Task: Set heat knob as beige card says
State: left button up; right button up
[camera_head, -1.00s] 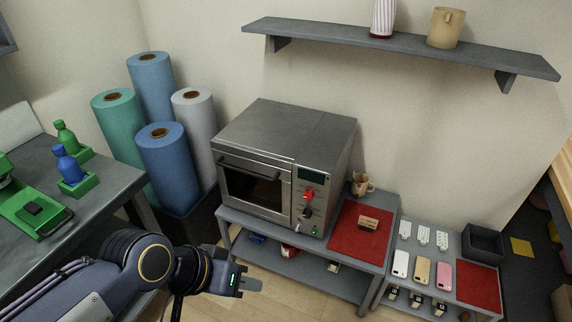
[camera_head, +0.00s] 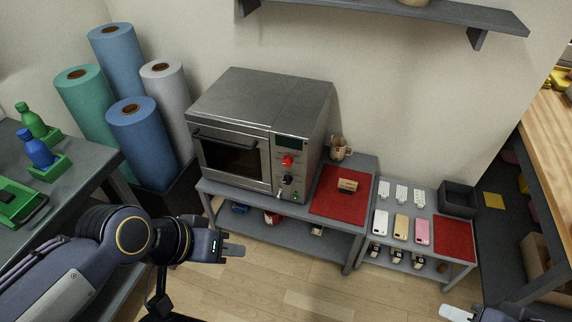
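The oven-like press (camera_head: 250,125) stands on a grey table with its door shut. Its front panel has a red knob (camera_head: 287,161) above a black knob (camera_head: 287,180); their markings are too small to read. A small beige card (camera_head: 348,185) stands on the red mat right of the press; its writing is not legible. My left gripper (camera_head: 236,250) is in front of and below the press, apart from it; its finger gap cannot be made out. My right gripper (camera_head: 455,313) just shows at the bottom edge, mostly cut off.
A mug (camera_head: 340,149) stands behind the red mat (camera_head: 335,205). A lower table to the right holds phones (camera_head: 401,227), white cards, a dark bin (camera_head: 459,197) and another red mat. Fabric rolls (camera_head: 142,140) stand left of the press. Open wooden floor lies in front.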

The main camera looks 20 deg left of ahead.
aim_at(287, 161)
jog(key=i+j, duration=0.15)
jog(key=i+u, duration=0.1)
jog(key=u, duration=0.75)
jog(key=i+u, duration=0.15)
jog(key=u, duration=0.25)
jog(key=i+u, duration=0.1)
jog(key=u, duration=0.3)
